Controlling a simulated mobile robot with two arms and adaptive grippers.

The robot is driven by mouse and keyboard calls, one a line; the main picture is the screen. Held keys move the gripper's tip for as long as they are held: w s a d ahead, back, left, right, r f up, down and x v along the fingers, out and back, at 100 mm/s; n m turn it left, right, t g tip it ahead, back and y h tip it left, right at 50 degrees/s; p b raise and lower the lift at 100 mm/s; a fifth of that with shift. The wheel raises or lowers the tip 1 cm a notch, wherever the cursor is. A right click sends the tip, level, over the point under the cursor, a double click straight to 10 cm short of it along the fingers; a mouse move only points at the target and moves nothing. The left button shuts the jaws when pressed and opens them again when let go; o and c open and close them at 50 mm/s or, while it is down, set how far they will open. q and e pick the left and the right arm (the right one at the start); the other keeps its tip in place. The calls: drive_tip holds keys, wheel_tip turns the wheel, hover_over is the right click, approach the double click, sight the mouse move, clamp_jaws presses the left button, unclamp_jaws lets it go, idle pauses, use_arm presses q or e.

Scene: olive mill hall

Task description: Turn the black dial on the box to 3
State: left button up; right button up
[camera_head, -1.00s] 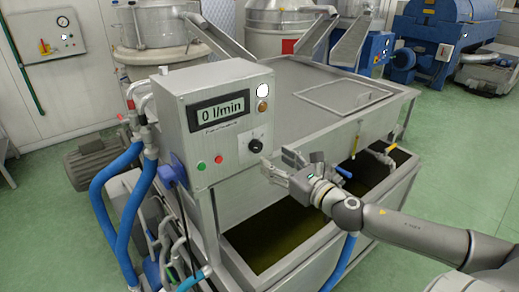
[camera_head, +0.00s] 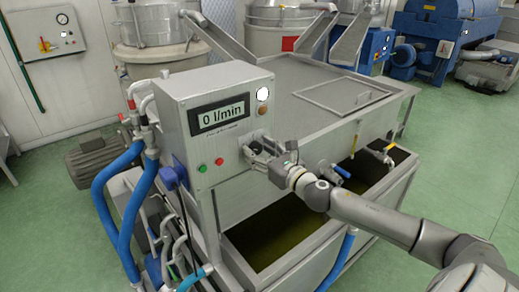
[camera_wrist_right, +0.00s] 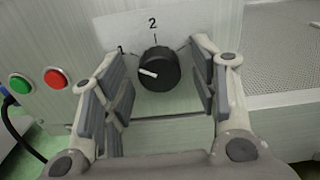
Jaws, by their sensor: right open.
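The grey box (camera_head: 175,110) stands at the tank's front left corner, with a display (camera_head: 219,114) reading "0 l/min". In the right wrist view its black dial (camera_wrist_right: 158,70) has a white pointer mark aimed left, a little below the printed "1". The "2" (camera_wrist_right: 153,22) is printed above the dial. No "3" shows; the right finger covers that side of the dial. My right gripper (camera_head: 258,150) is open in front of the box, its fingers on either side of the dial with visible gaps. My left gripper is not in view.
A green button (camera_wrist_right: 20,84) and a red button (camera_wrist_right: 57,77) sit left of the dial. The open tank (camera_head: 290,230) with dark liquid lies below my right arm. A blue-handled valve (camera_head: 340,170) is close behind the wrist. Blue hoses (camera_head: 110,190) run down left of the box.

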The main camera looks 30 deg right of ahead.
drive_tip(key=shift+w, duration=0.15)
drive_tip(key=c, duration=1)
drive_tip(key=shift+c, duration=0.2)
